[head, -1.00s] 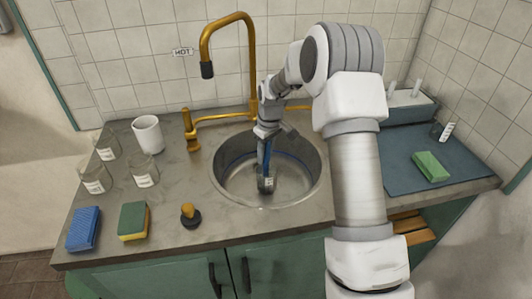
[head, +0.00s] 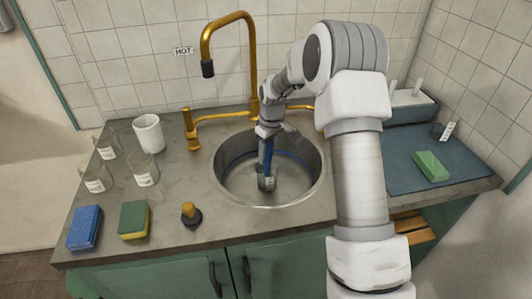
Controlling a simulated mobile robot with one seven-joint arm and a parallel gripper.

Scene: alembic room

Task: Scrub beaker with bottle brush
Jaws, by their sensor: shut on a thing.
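My gripper (head: 267,138) points down into the round metal sink (head: 231,187). It is shut on the blue handle of the bottle brush (head: 267,153), which hangs nearly upright. The brush's lower end reaches a small clear beaker (head: 267,184) with a pale label, low in the sink. The brush end seems to be in the beaker's mouth, but glass and distance make this hard to tell. The fingertips are small and partly hidden by my wrist.
A brass tap (head: 250,60) arches behind the sink. At left stand a white mug (head: 149,134), several labelled glass beakers (head: 145,174), a blue sponge (head: 85,227), a green-yellow sponge (head: 134,219) and a stopper (head: 190,213). A green sponge (head: 431,166) lies on the right mat (head: 400,178).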

